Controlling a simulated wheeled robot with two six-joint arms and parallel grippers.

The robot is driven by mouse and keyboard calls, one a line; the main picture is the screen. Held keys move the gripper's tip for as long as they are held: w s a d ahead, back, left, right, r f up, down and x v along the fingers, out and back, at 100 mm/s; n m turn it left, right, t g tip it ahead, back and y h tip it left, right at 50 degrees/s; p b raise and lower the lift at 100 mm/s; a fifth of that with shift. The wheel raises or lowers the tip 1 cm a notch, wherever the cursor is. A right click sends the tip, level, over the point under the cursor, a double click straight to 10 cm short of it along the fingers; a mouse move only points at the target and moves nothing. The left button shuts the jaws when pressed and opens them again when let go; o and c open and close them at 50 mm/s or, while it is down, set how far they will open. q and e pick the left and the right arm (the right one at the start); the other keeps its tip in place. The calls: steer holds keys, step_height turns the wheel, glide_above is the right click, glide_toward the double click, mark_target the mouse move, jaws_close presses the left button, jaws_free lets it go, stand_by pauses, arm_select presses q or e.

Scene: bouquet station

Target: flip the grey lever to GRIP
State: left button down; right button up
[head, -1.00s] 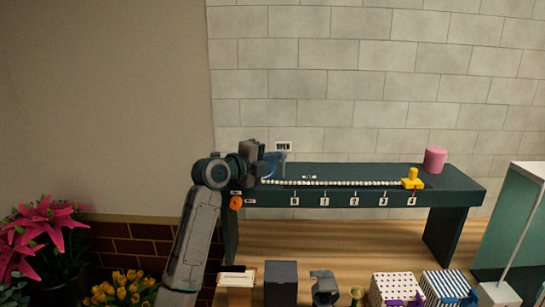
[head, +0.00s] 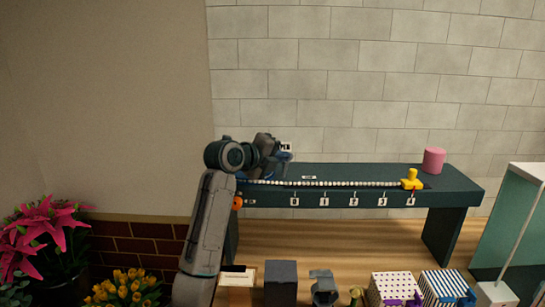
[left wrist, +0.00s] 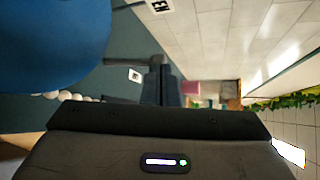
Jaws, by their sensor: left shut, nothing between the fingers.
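My left gripper (head: 272,147) is at the left end of the dark bench, in front of the wall sign. In the left wrist view its shut fingers (left wrist: 168,84) have nothing between them. A grey bar (left wrist: 132,60) shows just beside the fingertips there; it may be the lever, and I cannot tell whether they touch. The head view does not show the lever clearly behind my gripper. A white sign (head: 287,147) is partly covered, with "PEN" readable. A large blue rounded thing (left wrist: 50,40) fills the upper left of the wrist view. My right gripper is not in view.
The dark bench (head: 450,187) carries a row of white beads (head: 330,183), a yellow slider (head: 411,180) and a pink cylinder (head: 433,160). An orange knob (head: 238,203) is on its front left. Boxes and flowers stand nearer. The space above the bench's middle is clear.

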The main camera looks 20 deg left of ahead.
arm_select(q)
steer(key=shift+w+d+r+m+g+y+p, duration=0.1)
steer(key=shift+w+d+m+g+y+p, duration=0.15)
steer(key=shift+d+m+g+y+p, duration=0.45)
steer(key=shift+d+t+b, duration=0.1)
steer(key=shift+t+b, duration=0.2)
steer(key=shift+b, duration=0.05)
steer(key=shift+f, duration=0.2)
steer(key=shift+s+a+f, duration=0.1)
steer(key=shift+a+f, duration=0.05)
steer(key=shift+a, duration=0.25)
steer(key=shift+s+a+f, duration=0.1)
steer(key=shift+a, duration=0.3)
steer(key=shift+r, duration=0.1)
